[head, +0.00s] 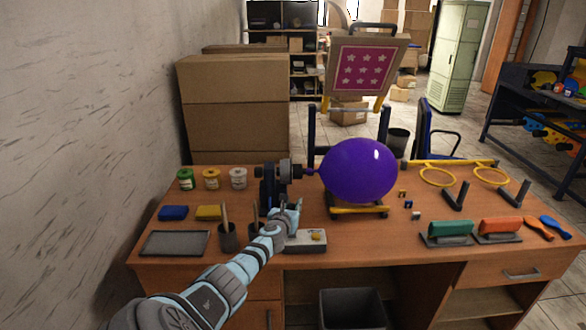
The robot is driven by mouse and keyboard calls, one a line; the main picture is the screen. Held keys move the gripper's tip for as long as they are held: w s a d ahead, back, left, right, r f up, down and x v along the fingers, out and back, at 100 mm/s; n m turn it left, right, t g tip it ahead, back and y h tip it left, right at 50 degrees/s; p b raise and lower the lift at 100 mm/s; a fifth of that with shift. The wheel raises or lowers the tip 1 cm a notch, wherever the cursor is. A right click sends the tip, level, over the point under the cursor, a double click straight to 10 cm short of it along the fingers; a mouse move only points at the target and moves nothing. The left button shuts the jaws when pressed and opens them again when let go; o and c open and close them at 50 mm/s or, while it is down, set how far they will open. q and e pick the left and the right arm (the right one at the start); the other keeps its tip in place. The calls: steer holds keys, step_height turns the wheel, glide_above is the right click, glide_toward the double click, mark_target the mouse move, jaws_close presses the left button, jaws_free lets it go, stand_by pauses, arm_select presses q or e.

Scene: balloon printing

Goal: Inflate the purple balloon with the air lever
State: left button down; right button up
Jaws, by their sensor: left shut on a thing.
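The purple balloon (358,171) is round and swollen, with its neck pointing left onto the nozzle of a dark air pump (275,172). It sits just above a low stand with a yellow front bar (357,210). My left gripper (291,212) is at the front of the pump, left of the balloon, and is shut on what seems to be the air lever. The lever itself is mostly hidden by the gripper. A grey box with a yellow button (314,238) lies just right of my left wrist. My right gripper is not in view.
Paint jars (211,179) stand at the back left, with blue and yellow blocks (173,213) before them. Cups with handles (227,236) stand close left of my arm. A framed star screen (362,69) rises behind the balloon. Squeegees (447,232) lie on the right.

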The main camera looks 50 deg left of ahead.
arm_select(q)
steer(key=shift+s+f, duration=0.1)
steer(key=shift+f, duration=0.15)
steer(key=c, duration=1.6)
jaws_free()
steer(key=shift+c, duration=0.2)
steer(key=o, duration=0.3)
steer(key=shift+a, duration=0.15)
steer(key=shift+o, duration=0.2)
steer(key=shift+r, duration=0.1)
steer(key=shift+s+r, duration=0.1)
steer(key=shift+s, duration=0.1)
steer(key=v, duration=1.1)
steer(key=shift+s+d, duration=0.15)
steer(key=shift+d, duration=0.15)
